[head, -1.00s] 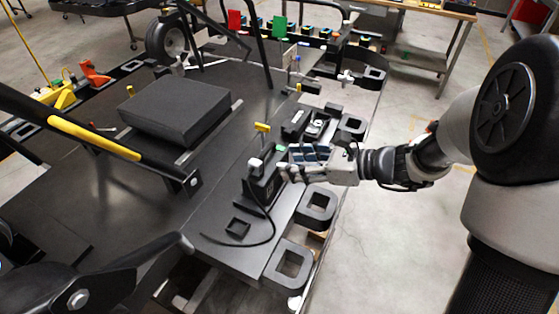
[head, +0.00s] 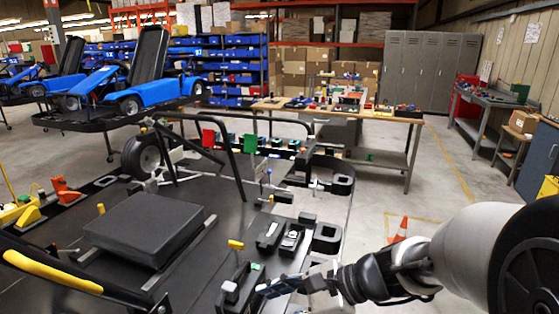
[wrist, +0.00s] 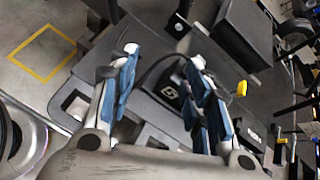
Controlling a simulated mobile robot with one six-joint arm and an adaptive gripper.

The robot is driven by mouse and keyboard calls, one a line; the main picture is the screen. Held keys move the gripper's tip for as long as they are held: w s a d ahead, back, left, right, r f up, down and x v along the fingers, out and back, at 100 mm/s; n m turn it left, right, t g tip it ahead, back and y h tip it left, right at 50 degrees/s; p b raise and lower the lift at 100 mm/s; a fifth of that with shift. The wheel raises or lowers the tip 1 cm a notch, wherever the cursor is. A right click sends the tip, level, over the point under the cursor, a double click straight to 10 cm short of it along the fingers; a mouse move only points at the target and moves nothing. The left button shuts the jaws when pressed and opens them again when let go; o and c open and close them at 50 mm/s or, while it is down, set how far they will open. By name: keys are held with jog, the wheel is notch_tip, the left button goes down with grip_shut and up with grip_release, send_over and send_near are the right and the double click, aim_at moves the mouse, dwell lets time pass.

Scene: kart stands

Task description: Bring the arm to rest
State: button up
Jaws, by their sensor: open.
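My gripper (head: 268,290) is at the lower middle of the head view, over the right side of the black kart stand (head: 75,231). It also shows in the wrist view (wrist: 160,75), with its two blue-padded fingers spread apart and nothing between them. Below and beyond the fingers lie the dark stand top and a thin black cable (wrist: 152,70). My arm reaches in from the right edge of the head view. I cannot tell the exact gap between the fingers and the stand's fittings.
A black padded block (head: 145,228) and a yellow-capped lever (head: 236,246) are on the stand. A workbench (head: 335,112) with small parts stands behind. An orange cone (head: 399,230) is on the floor to the right. Blue karts (head: 155,85) are at the upper left.

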jog(key=s+d+r+n+t+h, duration=0.2)
jog(key=s+d+r+n+h, duration=0.1)
jog(key=s+d+n+h, duration=0.7)
jog(key=s+d+n, duration=0.4)
jog(key=s+n, duration=0.1)
jog(key=s, duration=0.1)
jog(key=shift+r+n+h, duration=0.15)
jog(key=shift+n+h, duration=0.15)
jog(key=shift+n, duration=0.1)
jog(key=shift+s+d+r+n, duration=0.15)
jog(key=shift+d+n, duration=0.15)
jog(key=shift+d, duration=0.3)
